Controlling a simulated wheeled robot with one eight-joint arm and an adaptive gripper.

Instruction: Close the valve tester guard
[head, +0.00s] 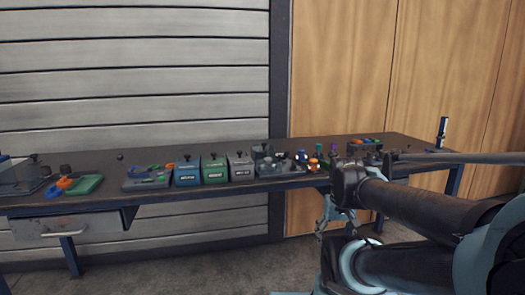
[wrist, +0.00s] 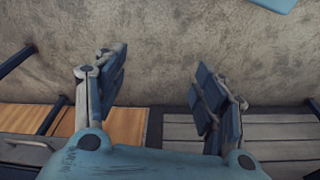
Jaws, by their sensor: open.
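My gripper (wrist: 160,78) is open and empty in the wrist view, with its two fingers wide apart. Bare floor and wall panels lie behind the fingers; no bench-top item shows there. In the head view, my arm comes in from the right, and the gripper hangs low in front of the bench, small and partly hidden. The valve tester guard cannot be told for sure. A grey unit with a dark knob on top (head: 264,153) stands mid-bench. A grey, box-like unit with a knob (head: 20,174) stands at the far left, cut by the picture edge.
The long dark bench (head: 100,164) carries blue (head: 187,176), green (head: 215,173) and grey (head: 241,170) knobbed boxes. Small coloured parts stand right of centre. A drawer (head: 66,228) hangs below.

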